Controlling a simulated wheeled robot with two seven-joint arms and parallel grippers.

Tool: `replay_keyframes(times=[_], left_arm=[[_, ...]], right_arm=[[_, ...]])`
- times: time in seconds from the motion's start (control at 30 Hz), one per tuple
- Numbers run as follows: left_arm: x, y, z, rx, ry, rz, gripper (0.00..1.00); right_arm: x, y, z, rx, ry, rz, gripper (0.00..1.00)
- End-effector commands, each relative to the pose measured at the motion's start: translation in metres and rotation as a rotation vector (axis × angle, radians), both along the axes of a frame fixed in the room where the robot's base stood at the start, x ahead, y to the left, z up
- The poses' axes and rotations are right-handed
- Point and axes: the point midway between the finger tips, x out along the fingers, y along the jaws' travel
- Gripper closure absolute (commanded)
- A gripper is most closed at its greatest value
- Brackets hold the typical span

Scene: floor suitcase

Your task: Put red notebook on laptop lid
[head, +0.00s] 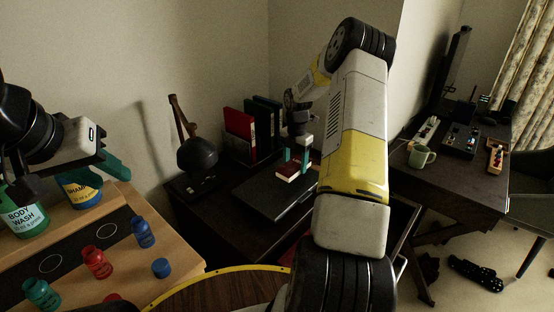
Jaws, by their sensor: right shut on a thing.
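The red notebook (290,174), small and dark red with a pale edge, is between the teal fingers of my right gripper (297,160), which is shut on it. It is over the far right part of the closed black laptop's lid (268,195). I cannot tell whether it touches the lid. My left gripper (62,178) is at the far left, its teal fingers spread apart, over the body wash and shampoo bottles, with nothing seen held. My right arm covers part of the desk to the right of the laptop.
A black lamp (197,157) stands left of the laptop, with a red binder (240,133) and dark binders behind it. A wooden table (185,262) at left holds several small bottles.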

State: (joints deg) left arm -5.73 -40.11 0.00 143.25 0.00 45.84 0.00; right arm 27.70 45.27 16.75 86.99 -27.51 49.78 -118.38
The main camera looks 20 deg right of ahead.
Motion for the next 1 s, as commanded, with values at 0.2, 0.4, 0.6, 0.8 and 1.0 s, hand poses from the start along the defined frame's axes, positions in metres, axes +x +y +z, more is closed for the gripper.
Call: replay_keyframes(times=[0.2,0.4,0.6,0.8,1.0], left_arm=[[0.000,0.000,0.000,0.000,0.000,0.000,0.64],[0.000,0.000,0.000,0.000,0.000,0.000,0.64],[0.000,0.000,0.000,0.000,0.000,0.000,0.64],[0.000,0.000,0.000,0.000,0.000,0.000,0.64],[0.000,0.000,0.000,0.000,0.000,0.000,0.64]], right_arm=[[0.011,0.007,-0.006,0.001,0.003,0.001,0.85],[0.010,0.007,-0.035,0.000,0.001,0.000,0.85],[0.010,0.006,-0.036,-0.001,-0.001,0.000,0.85],[0.010,0.006,-0.039,0.000,0.000,0.000,0.32],[0.010,0.006,-0.038,0.000,0.000,0.000,0.18]])
